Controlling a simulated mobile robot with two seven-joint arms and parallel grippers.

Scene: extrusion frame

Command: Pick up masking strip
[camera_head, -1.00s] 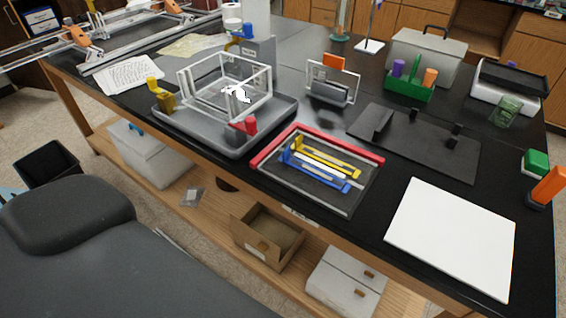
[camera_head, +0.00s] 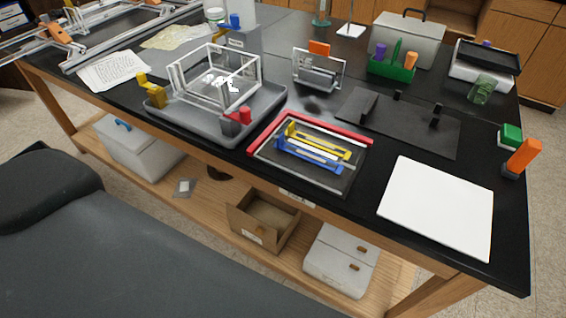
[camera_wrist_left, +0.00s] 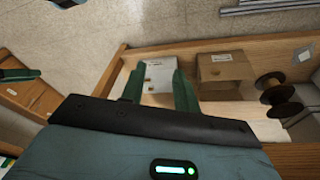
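A thin white strip (camera_head: 316,148), which looks like the masking strip, lies between a yellow bar (camera_head: 325,141) and a blue bar (camera_head: 308,158). They are on a dark tray (camera_head: 340,182) with a red back edge, at the front of the black bench. Neither gripper shows in the head view. In the left wrist view my left gripper (camera_wrist_left: 157,78) has its two green fingers apart, with nothing between them. It is in front of the bench's lower shelf, away from the strip. My right gripper is not clearly seen.
A grey tray (camera_head: 215,130) with a clear frame stands left of the dark tray. A white board (camera_head: 437,207) lies to the right. A black plate (camera_head: 400,125) with upright posts is behind.

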